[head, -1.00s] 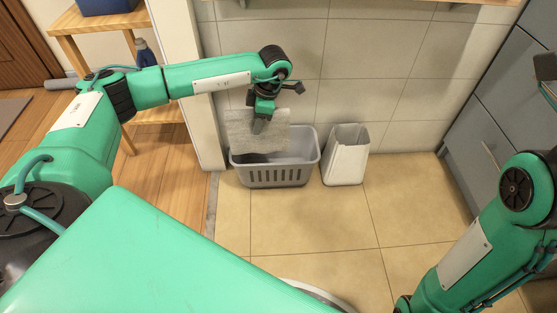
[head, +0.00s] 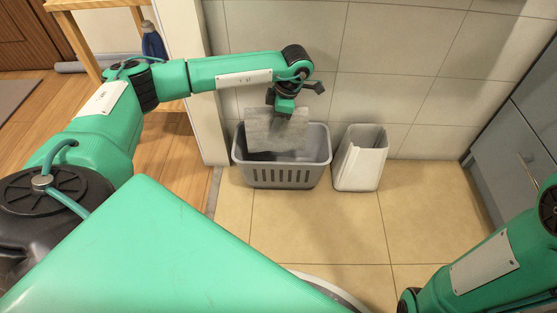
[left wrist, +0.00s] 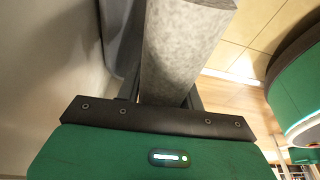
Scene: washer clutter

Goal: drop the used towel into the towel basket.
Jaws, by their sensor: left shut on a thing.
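The used towel (head: 277,133) is a flat grey sheet. My left gripper (head: 284,112) is shut on its upper edge and holds it above the opening of the towel basket. The towel basket (head: 279,176) is a grey slotted tub on the floor against the tiled wall. The towel hides part of the basket's back rim and inside. In the left wrist view the towel (left wrist: 182,45) extends out from between the fingers, and a dark grey part of what seems the basket (left wrist: 122,35) shows beside it. My right gripper is not in view; only part of the right arm shows.
A white-grey bin (head: 361,160) stands just right of the basket. A wooden shelf (head: 77,40) with a blue bottle (head: 153,42) and a white wall end are at the left. Grey cabinets (head: 515,150) are at the right. The tiled floor in front is clear.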

